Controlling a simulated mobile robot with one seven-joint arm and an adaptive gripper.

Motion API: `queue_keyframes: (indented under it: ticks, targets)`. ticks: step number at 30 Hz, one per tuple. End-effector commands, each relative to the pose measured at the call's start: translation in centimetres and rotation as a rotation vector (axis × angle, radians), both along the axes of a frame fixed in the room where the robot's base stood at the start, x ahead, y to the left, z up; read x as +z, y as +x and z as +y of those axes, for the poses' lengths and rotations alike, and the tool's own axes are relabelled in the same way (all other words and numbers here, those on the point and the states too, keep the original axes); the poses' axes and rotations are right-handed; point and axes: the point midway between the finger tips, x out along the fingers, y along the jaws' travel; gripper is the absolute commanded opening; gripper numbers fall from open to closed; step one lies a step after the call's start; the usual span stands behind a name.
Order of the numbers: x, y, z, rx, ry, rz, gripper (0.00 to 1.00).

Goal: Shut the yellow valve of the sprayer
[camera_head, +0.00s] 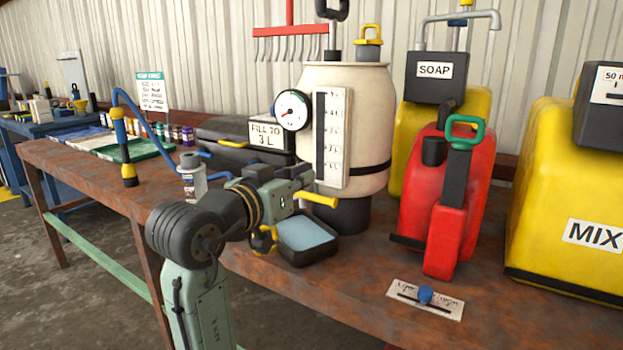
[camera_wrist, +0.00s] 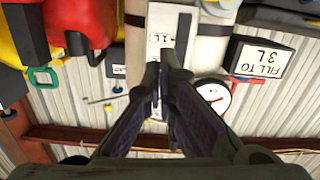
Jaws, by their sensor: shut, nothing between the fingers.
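The sprayer is a cream tank (camera_head: 372,120) with a round gauge (camera_head: 292,110) and a white level strip (camera_head: 331,150), on a dark base. A yellow lever (camera_head: 318,199), which looks like the valve handle, sticks out to the right low in front of it. Its pivot is hidden behind my arm. My gripper (camera_head: 303,176) is close to the tank's lower front, just above the lever; I cannot tell whether they touch. In the wrist view, upside down, my gripper's dark fingers (camera_wrist: 166,72) are together and empty before the level strip (camera_wrist: 168,30).
A black tray (camera_head: 318,251) with a light blue inside lies below my gripper. A red container (camera_head: 420,210) with a green handle stands right of the sprayer, beside yellow containers. A spray can (camera_head: 192,180) stands left. The bench front right holds a label with a blue knob (camera_head: 426,294).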

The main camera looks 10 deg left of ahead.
Motion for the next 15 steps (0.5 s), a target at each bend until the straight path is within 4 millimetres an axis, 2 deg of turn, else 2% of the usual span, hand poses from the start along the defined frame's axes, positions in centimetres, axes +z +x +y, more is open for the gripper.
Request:
queue_keyframes:
  ticks: [3,6,10,15]
  targets:
    - [-0.1,-2.4,0.9,0.001,0.002,-0.003,0.00]
    - [0.0,-3.8,1.4,0.001,0.000,-0.002,0.00]
    - [0.1,-4.9,1.7,-0.001,0.002,-0.001,0.00]
    - [0.2,-5.3,1.9,-0.001,0.001,0.000,0.00]
